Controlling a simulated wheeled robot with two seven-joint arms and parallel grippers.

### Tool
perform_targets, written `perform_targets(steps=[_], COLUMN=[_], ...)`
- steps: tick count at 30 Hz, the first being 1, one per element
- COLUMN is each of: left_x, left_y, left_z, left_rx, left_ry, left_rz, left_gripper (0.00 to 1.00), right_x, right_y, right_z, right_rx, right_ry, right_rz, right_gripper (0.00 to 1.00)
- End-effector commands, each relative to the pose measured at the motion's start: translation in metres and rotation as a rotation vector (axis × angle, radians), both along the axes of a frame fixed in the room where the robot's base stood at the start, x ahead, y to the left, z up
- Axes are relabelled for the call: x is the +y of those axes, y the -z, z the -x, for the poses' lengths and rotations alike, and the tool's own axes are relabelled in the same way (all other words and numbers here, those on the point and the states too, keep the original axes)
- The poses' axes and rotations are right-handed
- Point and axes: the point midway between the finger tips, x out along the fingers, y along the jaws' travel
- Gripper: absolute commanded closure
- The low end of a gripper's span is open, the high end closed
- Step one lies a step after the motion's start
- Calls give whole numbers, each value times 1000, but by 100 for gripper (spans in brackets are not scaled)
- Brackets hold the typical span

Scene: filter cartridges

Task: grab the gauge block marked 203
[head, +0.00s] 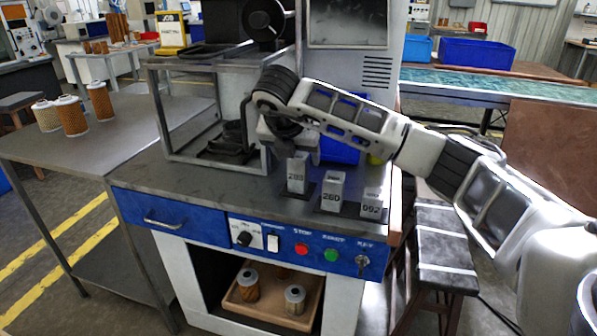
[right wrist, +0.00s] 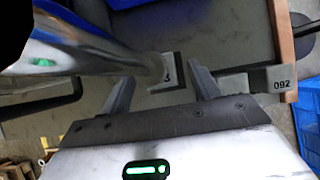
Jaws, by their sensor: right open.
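The gauge block marked 203 (head: 297,172) stands upright on the workbench top, leftmost of three grey blocks in the head view. Blocks 260 (head: 333,191) and 092 (head: 371,204) stand to its right. My right gripper (head: 290,148) is over block 203, its fingers hard to make out there. In the right wrist view my right gripper (right wrist: 163,88) is open, with a pale block (right wrist: 164,70) showing between and beyond its fingertips; its marking is mostly hidden. Block 092 (right wrist: 281,84) shows at the right there. My left gripper is not in view.
A grey metal frame (head: 154,110) stands on the bench left of the blocks. A blue bin (head: 340,150) is behind them. The blue control panel (head: 290,248) lies below the bench's front edge. A side table holds several filter cartridges (head: 72,116).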

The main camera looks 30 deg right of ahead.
Motion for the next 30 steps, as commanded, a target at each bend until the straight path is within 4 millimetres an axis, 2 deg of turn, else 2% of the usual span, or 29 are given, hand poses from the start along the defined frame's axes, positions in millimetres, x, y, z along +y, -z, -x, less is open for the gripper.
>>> perform_targets(steps=[7, 12, 14, 25, 30], left_x=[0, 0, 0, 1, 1], left_y=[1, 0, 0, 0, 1], left_z=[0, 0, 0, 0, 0], left_rx=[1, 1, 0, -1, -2], left_ry=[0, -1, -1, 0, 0], left_rz=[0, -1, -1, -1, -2], left_gripper=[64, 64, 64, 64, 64], right_x=[-1, -1, -1, -1, -1], right_y=[2, 2, 2, -2, -16], right_z=[-1, -1, -1, -1, -2], right_rx=[0, 0, -1, -4, -6], right_ry=[-1, -1, 0, -1, 0], right_rz=[1, 1, 1, 0, 0], right_gripper=[38, 85, 100, 100, 100])
